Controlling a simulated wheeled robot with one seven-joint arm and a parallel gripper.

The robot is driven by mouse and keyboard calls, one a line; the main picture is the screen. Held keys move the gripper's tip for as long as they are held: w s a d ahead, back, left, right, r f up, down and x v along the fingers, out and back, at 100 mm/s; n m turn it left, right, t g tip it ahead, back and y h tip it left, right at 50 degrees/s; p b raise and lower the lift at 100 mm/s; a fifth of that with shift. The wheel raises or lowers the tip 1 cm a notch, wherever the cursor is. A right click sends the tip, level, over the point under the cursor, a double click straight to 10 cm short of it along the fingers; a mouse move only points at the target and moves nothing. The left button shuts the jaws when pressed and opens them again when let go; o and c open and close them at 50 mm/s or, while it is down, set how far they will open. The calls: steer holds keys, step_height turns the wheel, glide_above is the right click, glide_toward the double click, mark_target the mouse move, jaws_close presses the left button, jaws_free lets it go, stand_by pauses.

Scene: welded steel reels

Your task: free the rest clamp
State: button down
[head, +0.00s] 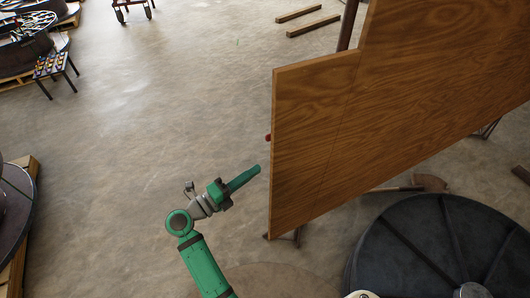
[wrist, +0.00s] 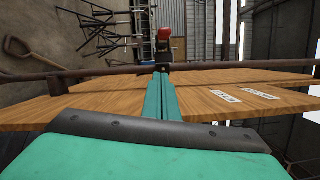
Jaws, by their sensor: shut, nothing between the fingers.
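My gripper (head: 257,170) is in the head view, at the left edge of the upright wooden board, with its green fingers shut and empty. In the wrist view the shut fingers (wrist: 161,78) point straight ahead. Just beyond their tips is a dark fitting with a red top (wrist: 163,37), probably the rest clamp, at a brown pipe (wrist: 100,71). I cannot tell whether the tips touch it. In the head view only a small red part (head: 268,138) shows at the board's left edge, above the fingertips. The board hides the rest.
The wooden board (head: 390,90) fills the upper right; the wrist view shows it with white labels (wrist: 225,96). A large dark reel (head: 430,245) lies at lower right, a shovel (head: 430,184) behind it. Open concrete floor (head: 150,110) lies left of the board.

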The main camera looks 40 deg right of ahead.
steer(key=w+d+r, duration=0.1)
steer(key=w+d, duration=0.2)
steer(key=d, duration=0.8)
steer(key=shift+w+r, duration=0.1)
steer(key=shift+r, duration=0.05)
